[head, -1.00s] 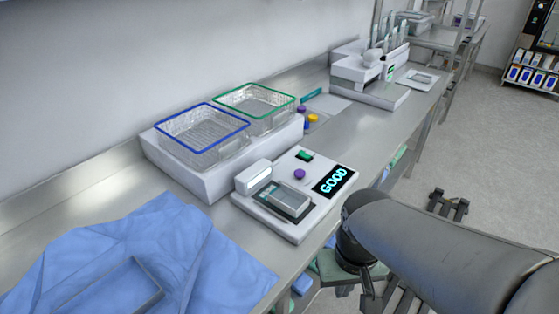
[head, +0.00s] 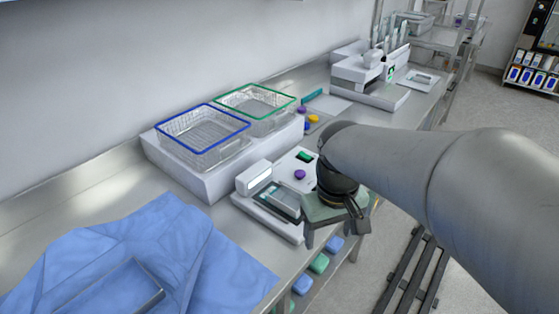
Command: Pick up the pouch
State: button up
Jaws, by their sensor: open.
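A clear-fronted pouch (head: 279,201) lies on the dark plate of a white inspection device (head: 266,222) in the middle of the bench. My gripper (head: 334,232) is open and empty. In the picture it is just right of the pouch, over the device's right side, with its fingers pointing down. I see no contact with the pouch.
A blue-rimmed basket (head: 203,155) and a green-rimmed basket (head: 256,122) stand on a white base behind the device. A blue cloth (head: 170,235) with a metal tray (head: 112,290) covers the bench's near left. A white sealing machine (head: 360,70) stands farther back.

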jog(key=w+a+r+n, duration=0.3)
jog(key=w+r, duration=0.1)
jog(key=w, duration=0.6)
jog(key=w+a+r+n, duration=0.3)
jog(key=w+a+r, duration=0.1)
jog(key=w, duration=0.6)
send_over(286, 195)
jog(key=f, duration=1.2)
jog(key=shift+s+p, duration=0.2)
jog(key=shift+p, duration=0.15)
notch_tip(286, 195, down, 5)
jog(key=shift+w+f+p, duration=0.1)
jog(key=shift+w+p, duration=0.05)
jog(key=shift+p, duration=0.3)
jog(key=c, duration=0.8)
